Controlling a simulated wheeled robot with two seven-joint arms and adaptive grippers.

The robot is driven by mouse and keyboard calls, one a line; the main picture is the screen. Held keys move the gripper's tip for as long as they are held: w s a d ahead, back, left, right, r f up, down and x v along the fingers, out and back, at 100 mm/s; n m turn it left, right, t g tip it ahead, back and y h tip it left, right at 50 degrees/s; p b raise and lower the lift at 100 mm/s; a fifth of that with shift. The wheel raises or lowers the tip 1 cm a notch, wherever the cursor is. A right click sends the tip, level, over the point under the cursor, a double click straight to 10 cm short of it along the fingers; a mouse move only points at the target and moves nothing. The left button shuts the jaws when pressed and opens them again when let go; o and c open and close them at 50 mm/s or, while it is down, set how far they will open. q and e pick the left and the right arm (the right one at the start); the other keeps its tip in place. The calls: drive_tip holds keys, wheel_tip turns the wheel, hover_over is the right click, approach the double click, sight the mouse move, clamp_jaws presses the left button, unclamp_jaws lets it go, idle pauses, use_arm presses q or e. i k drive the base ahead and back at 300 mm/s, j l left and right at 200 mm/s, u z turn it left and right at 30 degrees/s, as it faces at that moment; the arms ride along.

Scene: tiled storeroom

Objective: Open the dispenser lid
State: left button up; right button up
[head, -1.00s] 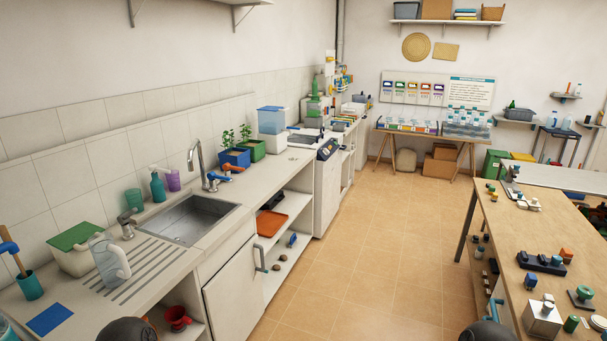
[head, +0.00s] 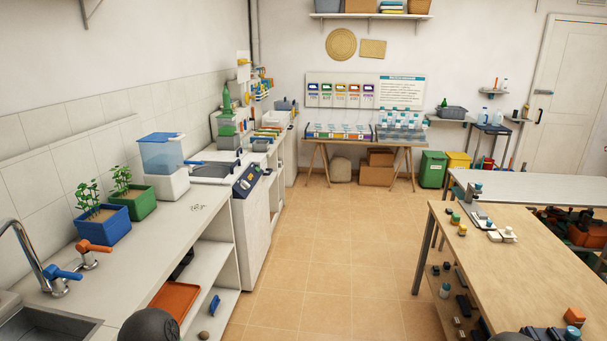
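A dispenser-like container (head: 160,156) with a clear bluish body stands on a white base (head: 167,185) on the left counter, near the wall. Its blue lid (head: 160,138) lies on top and looks shut. No gripper shows in the head view. Only dark rounded parts of my own arms show at the bottom edge, well short of the container.
Blue (head: 103,224) and green (head: 135,200) planters stand nearer on the counter (head: 170,238), before the tap (head: 35,258). Small bits lie beside the white base. A wooden table (head: 515,250) stands right. The tiled floor (head: 330,250) between is clear.

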sight(157, 138)
drive_tip(key=i+u, duration=0.2)
drive_tip(key=i, duration=0.4)
drive_tip(key=i+l+u, duration=0.15)
drive_tip(key=i, duration=0.4)
drive_tip(key=i+l+u, duration=0.2)
drive_tip(key=i, duration=0.35)
